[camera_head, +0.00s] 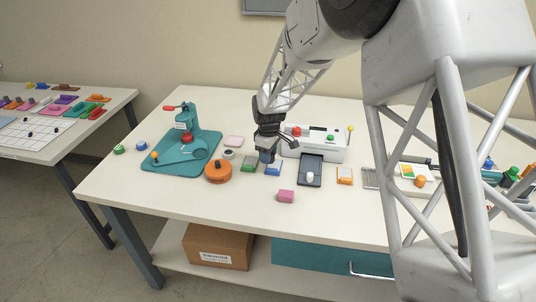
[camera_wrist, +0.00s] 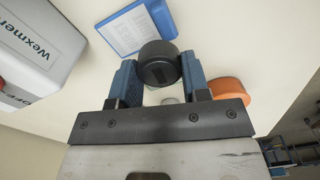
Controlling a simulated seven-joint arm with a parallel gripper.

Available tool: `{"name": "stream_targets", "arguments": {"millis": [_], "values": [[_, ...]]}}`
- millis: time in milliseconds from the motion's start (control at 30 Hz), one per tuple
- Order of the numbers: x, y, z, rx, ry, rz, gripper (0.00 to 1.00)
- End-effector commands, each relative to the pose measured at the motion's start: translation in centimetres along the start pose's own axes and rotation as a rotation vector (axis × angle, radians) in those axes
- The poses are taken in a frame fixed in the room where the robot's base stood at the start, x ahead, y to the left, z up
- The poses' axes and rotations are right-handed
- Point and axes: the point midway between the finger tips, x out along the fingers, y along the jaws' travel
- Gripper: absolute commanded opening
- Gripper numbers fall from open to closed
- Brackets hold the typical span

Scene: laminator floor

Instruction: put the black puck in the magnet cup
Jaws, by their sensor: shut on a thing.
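The black puck (camera_wrist: 158,64) is held between the blue fingers of my gripper (camera_wrist: 159,72) in the wrist view. In the head view my gripper (camera_head: 267,156) points down above the table, just behind the blue-and-white pad; the puck cannot be made out there. A small pale round cup (camera_head: 228,154), which may be the magnet cup, stands left of my gripper, behind the orange round container. In the wrist view a pale round shape (camera_wrist: 170,100) shows partly behind the puck and fingers; I cannot tell if it is the same cup.
The orange container (camera_head: 218,172) stands front left of my gripper. A blue pad (camera_head: 273,169) and a green pad (camera_head: 249,165) lie close by. A teal press (camera_head: 182,150) is further left, a white machine (camera_head: 318,148) behind right. A pink block (camera_head: 286,196) lies in front.

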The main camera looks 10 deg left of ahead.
Motion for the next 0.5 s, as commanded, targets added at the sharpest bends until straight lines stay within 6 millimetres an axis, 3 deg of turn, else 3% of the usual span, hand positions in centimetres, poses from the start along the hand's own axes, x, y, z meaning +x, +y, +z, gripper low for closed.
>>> {"name": "stream_targets", "arguments": {"millis": [267,500], "values": [[-0.1,0.0,-0.3,-0.001,0.001,0.001,0.2],[-1.5,0.2,-3.0,-0.012,0.001,0.002,0.2]]}}
